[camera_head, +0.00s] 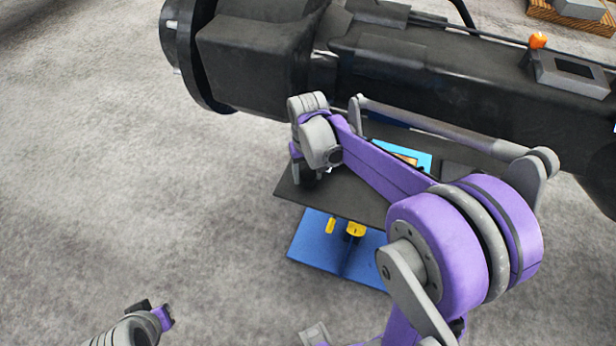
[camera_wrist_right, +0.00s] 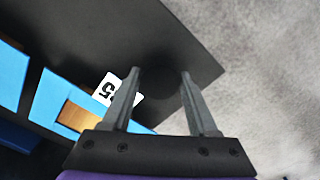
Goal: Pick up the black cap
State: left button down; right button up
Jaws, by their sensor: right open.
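The black cap (camera_wrist_right: 159,82) shows faintly in the right wrist view as a dark round shape on the black tabletop (camera_wrist_right: 190,35). It lies between and just beyond the fingertips of my right gripper (camera_wrist_right: 160,73). Those fingers are open, with no grip on it visible. In the head view my right gripper (camera_head: 307,175) is over the left end of the black tabletop (camera_head: 335,197); I cannot make out the cap there. My left gripper (camera_head: 152,312) is at the lower left over the floor, its fingers too unclear to judge.
A white card with a black digit (camera_wrist_right: 106,90) and a light blue tray (camera_wrist_right: 48,95) lie beside the gripper. A large black machine (camera_head: 400,65) stands close behind the table. A blue lower platform (camera_head: 318,246) carries yellow parts (camera_head: 355,230). Floor at left is clear.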

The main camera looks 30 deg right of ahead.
jog(key=shift+f, duration=0.3)
jog(key=c, duration=0.8)
